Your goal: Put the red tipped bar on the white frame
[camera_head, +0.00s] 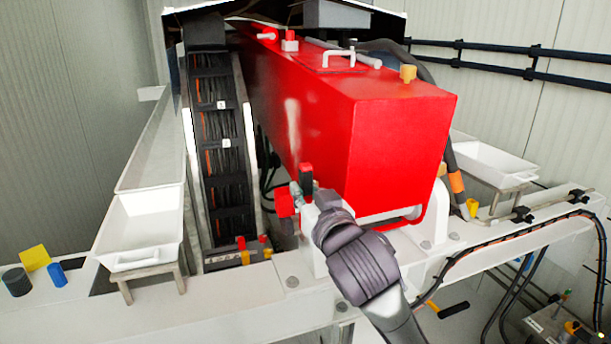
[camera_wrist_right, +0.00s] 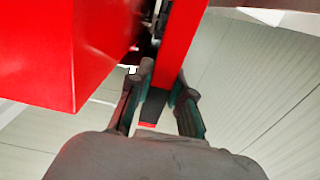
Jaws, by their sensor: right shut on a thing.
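My right gripper (camera_head: 316,196) is in front of the lower left corner of the big red tank. In the right wrist view, its two fingers (camera_wrist_right: 160,98) are shut around a bar (camera_wrist_right: 182,45) with a long red end, a dark middle and a small red end. In the head view, only a short red and dark piece of the bar (camera_head: 306,176) shows above the gripper; the rest is hidden. The white frame (camera_head: 240,308) runs across the foreground below the gripper. I cannot tell whether the bar touches it. My left gripper is not in view.
The red tank (camera_head: 400,140) stands close behind and right of the gripper. Red valve parts (camera_head: 284,204) sit just left of it. A white tray (camera_head: 145,235), a yellow block (camera_head: 35,257) and a blue cylinder (camera_head: 57,274) are at left. Black cables run along the right beam.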

